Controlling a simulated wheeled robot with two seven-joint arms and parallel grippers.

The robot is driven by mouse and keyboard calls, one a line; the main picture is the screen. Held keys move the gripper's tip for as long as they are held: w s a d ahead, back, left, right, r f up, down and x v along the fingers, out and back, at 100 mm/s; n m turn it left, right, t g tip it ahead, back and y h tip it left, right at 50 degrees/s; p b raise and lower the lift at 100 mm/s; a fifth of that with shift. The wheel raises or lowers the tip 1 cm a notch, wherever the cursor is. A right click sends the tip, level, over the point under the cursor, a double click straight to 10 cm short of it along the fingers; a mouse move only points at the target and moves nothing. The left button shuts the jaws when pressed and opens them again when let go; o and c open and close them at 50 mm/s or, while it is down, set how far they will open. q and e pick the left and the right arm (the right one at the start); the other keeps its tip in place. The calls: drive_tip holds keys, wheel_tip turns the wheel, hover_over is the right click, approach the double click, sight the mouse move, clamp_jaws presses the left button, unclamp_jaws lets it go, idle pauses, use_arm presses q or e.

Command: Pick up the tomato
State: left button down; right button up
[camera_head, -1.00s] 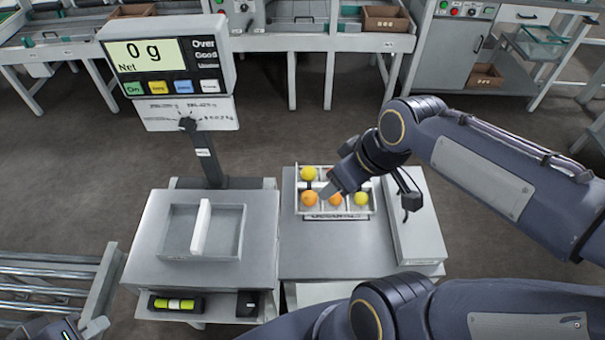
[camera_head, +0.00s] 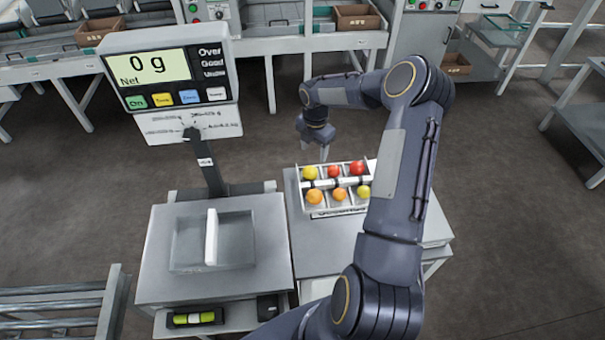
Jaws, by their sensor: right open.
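A white divided tray (camera_head: 304,208) on the right-hand table holds several tomatoes in two rows. The back row has a yellow tomato (camera_head: 310,172), a red tomato (camera_head: 333,171) and another red tomato (camera_head: 357,168). The front row has an orange tomato (camera_head: 314,196), a second orange tomato (camera_head: 340,194) and a yellow tomato (camera_head: 363,192). My right gripper (camera_head: 324,154) is open and empty. It points down just behind the back row, near the yellow and middle red tomatoes. My left gripper is not in view.
A weighing scale (camera_head: 170,90) reads 0 g; its platform (camera_head: 165,280) carries an empty shallow tray (camera_head: 185,250) with a white upright divider (camera_head: 211,238). Rollers (camera_head: 60,310) lie at the lower left. My right arm covers the table's right part. Open floor lies behind the table.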

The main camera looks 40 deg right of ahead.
sight(311, 168)
drive_tip(key=shift+w+d+f, duration=0.1)
drive_tip(key=shift+f, duration=0.85)
drive_tip(key=f, duration=0.3)
drive_tip(key=a+f+p, duration=0.1)
drive_tip(key=f, duration=0.2)
drive_tip(key=shift+a, duration=0.2)
drive_tip(key=shift+f, duration=0.5)
drive_tip(key=c, duration=0.5)
